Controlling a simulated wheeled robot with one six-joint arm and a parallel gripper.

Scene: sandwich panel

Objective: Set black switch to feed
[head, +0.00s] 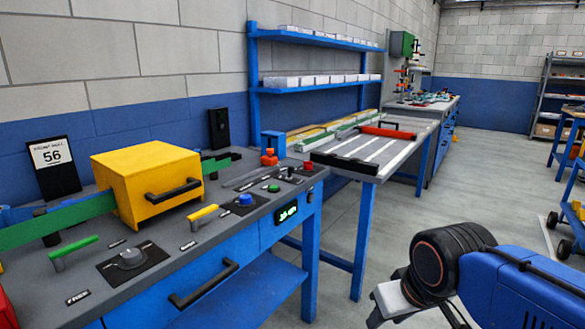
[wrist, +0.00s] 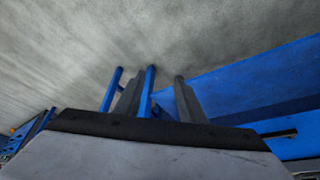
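The control bench (head: 75,290) stands at the left in the head view. A small black switch (head: 288,173) stands on a dark plate near the bench's far right corner, between a green button (head: 274,188) and a red button (head: 307,165). Its setting and any label are too small to read. My gripper (wrist: 158,80) shows two dark fingers standing apart in the wrist view, with nothing between them but blue legs in the background. In the head view my arm is at the lower right, clear of the bench and away from the switch.
The bench also carries a grey knob (head: 132,258), a blue button (head: 245,199), a yellow-handled lever (head: 203,213), a green-handled lever (head: 74,249) and a yellow box (head: 150,185). A second table (head: 372,160) stands behind. The floor (head: 400,215) between is clear.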

